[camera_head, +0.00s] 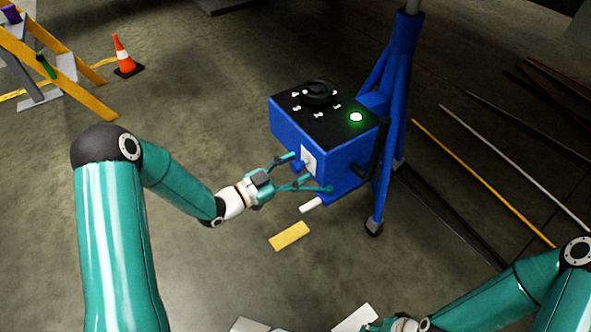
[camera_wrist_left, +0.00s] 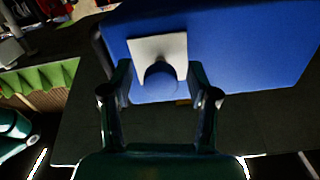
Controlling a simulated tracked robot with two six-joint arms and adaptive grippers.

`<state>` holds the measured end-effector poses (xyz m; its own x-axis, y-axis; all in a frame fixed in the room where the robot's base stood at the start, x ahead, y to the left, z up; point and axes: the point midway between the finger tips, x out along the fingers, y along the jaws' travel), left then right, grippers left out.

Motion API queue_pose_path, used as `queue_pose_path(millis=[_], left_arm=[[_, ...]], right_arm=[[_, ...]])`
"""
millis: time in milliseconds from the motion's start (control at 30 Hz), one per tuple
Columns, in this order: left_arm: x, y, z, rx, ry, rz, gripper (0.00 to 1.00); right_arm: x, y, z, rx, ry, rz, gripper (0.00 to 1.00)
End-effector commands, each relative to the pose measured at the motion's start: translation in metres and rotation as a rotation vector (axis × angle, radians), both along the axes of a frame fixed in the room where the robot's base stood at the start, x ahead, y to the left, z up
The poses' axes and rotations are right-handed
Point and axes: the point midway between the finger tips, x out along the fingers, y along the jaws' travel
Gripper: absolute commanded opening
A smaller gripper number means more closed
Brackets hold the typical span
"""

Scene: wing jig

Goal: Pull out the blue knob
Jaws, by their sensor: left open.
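The blue knob (camera_head: 298,166) sticks out of a white square plate (camera_head: 308,155) on the side of a blue box (camera_head: 290,130). In the left wrist view the round knob (camera_wrist_left: 161,77) shows in front of its plate (camera_wrist_left: 146,48). My left gripper (camera_head: 300,171) is open, with its fingers on either side of the knob. In the wrist view there are dark gaps between knob and fingers, and I see no clear contact. My right gripper (camera_head: 377,326) shows only in part at the bottom edge, and its fingers are unclear.
The box has a black top with a dial (camera_head: 319,92), numbers and a green-lit button (camera_head: 356,117). It hangs on a blue stand (camera_head: 399,85). A yellow plate (camera_head: 290,236) lies on the floor below.

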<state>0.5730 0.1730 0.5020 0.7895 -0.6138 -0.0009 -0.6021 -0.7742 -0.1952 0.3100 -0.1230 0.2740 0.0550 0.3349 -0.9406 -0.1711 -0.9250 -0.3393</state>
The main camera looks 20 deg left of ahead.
Motion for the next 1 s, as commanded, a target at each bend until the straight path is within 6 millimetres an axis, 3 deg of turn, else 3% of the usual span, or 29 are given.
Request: queue_pose_path(millis=[233,600,1000], left_arm=[[0.0003,-0.0001,0.0000,0.000,0.000,0.000,0.60],[-0.0002,-0.0001,0.0000,-0.001,0.001,-0.001,0.00],[-0.0048,-0.0053,-0.0011,-0.001,0.001,-0.021,0.00]], right_arm=[[0.0000,0.0000,0.0000,0.000,0.000,0.000,0.40],[0.0000,0.0000,0.0000,0.000,0.000,0.000,0.40],[0.0000,-0.0001,-0.0028,0.000,0.000,0.000,0.40]])
